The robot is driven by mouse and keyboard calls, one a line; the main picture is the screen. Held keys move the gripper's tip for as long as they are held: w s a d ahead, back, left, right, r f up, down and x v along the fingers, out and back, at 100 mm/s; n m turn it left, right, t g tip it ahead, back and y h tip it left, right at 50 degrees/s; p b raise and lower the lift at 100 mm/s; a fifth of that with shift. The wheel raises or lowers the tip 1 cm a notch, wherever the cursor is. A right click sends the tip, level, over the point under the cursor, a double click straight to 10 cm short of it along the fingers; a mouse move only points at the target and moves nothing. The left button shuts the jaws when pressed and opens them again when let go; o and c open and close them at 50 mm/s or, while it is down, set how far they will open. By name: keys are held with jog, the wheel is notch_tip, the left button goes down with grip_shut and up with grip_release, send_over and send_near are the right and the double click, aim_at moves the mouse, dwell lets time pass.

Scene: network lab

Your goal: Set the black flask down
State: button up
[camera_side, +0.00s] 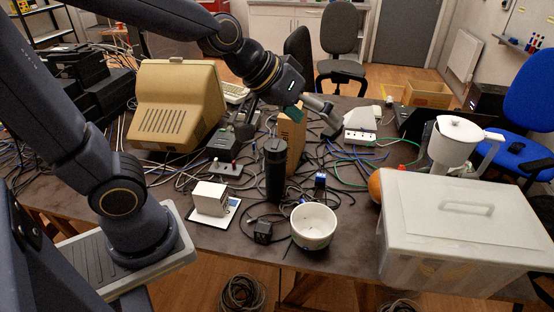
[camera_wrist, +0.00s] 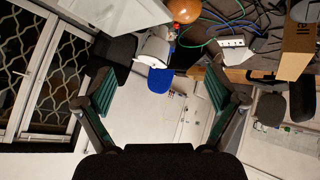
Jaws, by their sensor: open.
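The black flask (camera_side: 275,172) stands upright on the dark table (camera_side: 345,228), near its middle, in the side view. My gripper (camera_side: 312,110) is above the table, up and to the right of the flask in the picture. Its fingers are spread and the flask stands apart from them. In the wrist view my gripper (camera_wrist: 162,92) shows two green-padded fingers wide apart with nothing held between them. The flask is not visible in the wrist view.
A cardboard box (camera_side: 291,137) stands right behind the flask. A white bowl (camera_side: 313,226), a small white box (camera_side: 210,198) and a black adapter (camera_side: 262,232) are in front. A lidded plastic bin (camera_side: 462,228), an orange ball (camera_side: 375,186) and a white pitcher (camera_side: 453,143) are right. Cables clutter the table.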

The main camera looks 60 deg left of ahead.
jog(key=s+a+m+g+y, duration=0.1)
jog(key=s+a, duration=0.2)
jog(key=s, duration=0.4)
jog(key=s+a+m+g+y, duration=0.1)
jog(key=s+a+g, duration=0.1)
jog(key=s, duration=0.4)
jog(key=shift+s+a+f, duration=0.3)
jog(key=shift+s+a, duration=0.05)
jog(key=shift+a, duration=0.55)
